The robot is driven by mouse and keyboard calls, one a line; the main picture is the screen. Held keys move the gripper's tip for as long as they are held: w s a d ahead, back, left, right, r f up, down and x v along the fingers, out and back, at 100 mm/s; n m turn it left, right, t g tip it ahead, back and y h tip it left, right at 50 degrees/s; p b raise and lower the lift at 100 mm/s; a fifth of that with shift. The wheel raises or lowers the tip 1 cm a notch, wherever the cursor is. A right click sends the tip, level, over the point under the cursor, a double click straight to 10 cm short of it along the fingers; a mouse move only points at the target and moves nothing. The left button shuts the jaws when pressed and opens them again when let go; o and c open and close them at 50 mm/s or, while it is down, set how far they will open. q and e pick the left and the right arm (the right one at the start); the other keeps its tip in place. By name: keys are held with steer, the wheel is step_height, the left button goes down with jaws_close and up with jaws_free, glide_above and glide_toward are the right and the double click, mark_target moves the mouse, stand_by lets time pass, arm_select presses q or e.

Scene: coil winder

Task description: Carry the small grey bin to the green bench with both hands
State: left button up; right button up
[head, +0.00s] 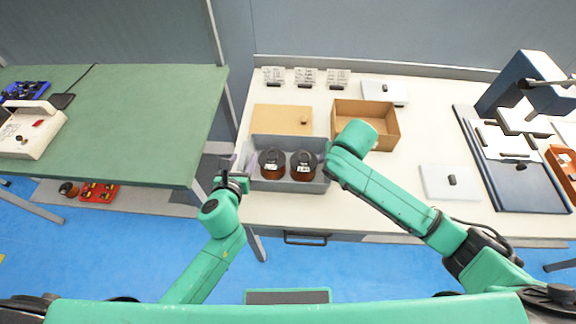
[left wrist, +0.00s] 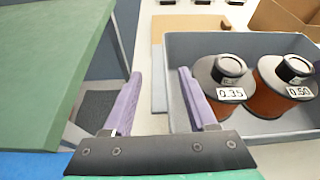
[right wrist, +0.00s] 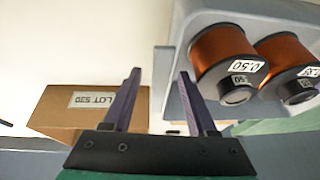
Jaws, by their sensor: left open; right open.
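The small grey bin (head: 290,186) sits on the white table and holds two copper-wire spools (head: 272,164), labelled 0.35 and 0.50 in the left wrist view. My left gripper (head: 237,178) is open at the bin's left end. In the left wrist view the bin's wall (left wrist: 178,112) shows between the finger lines, near the right finger. My right gripper (right wrist: 159,75) is open at the other end, with the bin's wall (right wrist: 163,85) in line between its fingers. My right arm hides this gripper in the head view. The green bench (head: 130,110) stands to the left.
A cardboard box (head: 384,126) and a tan board (head: 281,119) lie behind the bin. A winder (head: 515,150) stands on the right. The bench's near right part is clear; a beige device (head: 30,130) stands at its left. A gap separates bench and table.

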arm_select(q)
steer(key=shift+w, duration=0.15)
arm_select(e)
steer(key=shift+w+f, duration=0.1)
steer(key=shift+f, duration=0.05)
arm_select(q)
steer(key=shift+c, duration=1.2)
arm_select(e)
steer(key=shift+c, duration=1.2)
arm_select(q)
jaws_close()
arm_select(e)
jaws_close()
